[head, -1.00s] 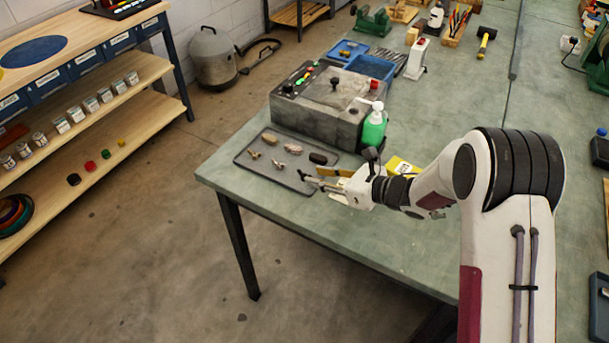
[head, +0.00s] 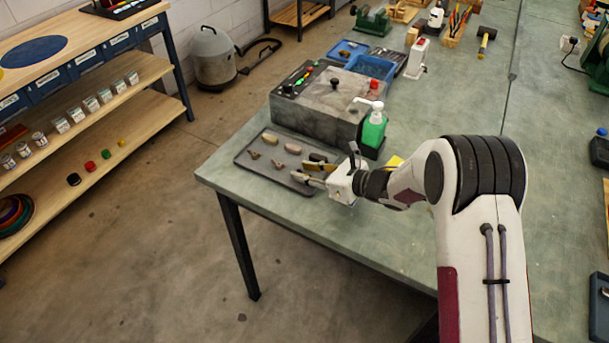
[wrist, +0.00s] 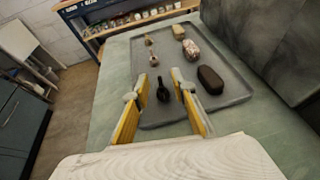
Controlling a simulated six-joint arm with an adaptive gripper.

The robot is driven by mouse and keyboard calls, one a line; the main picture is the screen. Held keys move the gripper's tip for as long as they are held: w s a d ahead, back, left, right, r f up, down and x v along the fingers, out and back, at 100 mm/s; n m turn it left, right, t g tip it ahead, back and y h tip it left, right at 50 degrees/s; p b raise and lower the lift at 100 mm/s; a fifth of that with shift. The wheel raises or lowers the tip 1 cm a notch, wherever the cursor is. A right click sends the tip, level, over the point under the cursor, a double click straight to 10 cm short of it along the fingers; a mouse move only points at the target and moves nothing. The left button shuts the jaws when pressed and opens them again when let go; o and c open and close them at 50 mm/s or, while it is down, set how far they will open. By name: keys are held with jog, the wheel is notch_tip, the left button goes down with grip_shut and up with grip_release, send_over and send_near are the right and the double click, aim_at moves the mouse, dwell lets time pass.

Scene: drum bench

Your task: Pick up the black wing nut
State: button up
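The black wing nut (wrist: 163,91) lies on a grey tray (wrist: 165,112), between my gripper's fingers in the wrist view. I cannot make it out in the head view, where the fingers cover that part of the tray. My gripper (wrist: 158,78) is open, with yellow-padded fingers on either side of the wing nut and gaps visible beside it. In the head view my gripper (head: 303,171) is over the right part of the tray (head: 262,169). Two brassy wing-nut-like pieces (wrist: 153,60) lie farther along the tray.
A dark brown oval piece (wrist: 210,80) lies right of the fingers. A pinkish piece (wrist: 191,50) and a tan piece (wrist: 179,32) lie beyond it. A grey machine box (head: 318,110) and a green bottle (head: 374,130) stand behind the tray. The bench front is clear.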

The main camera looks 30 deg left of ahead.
jog(key=shift+a+f, duration=0.2)
jog(key=shift+a, duration=0.3)
grip_shut()
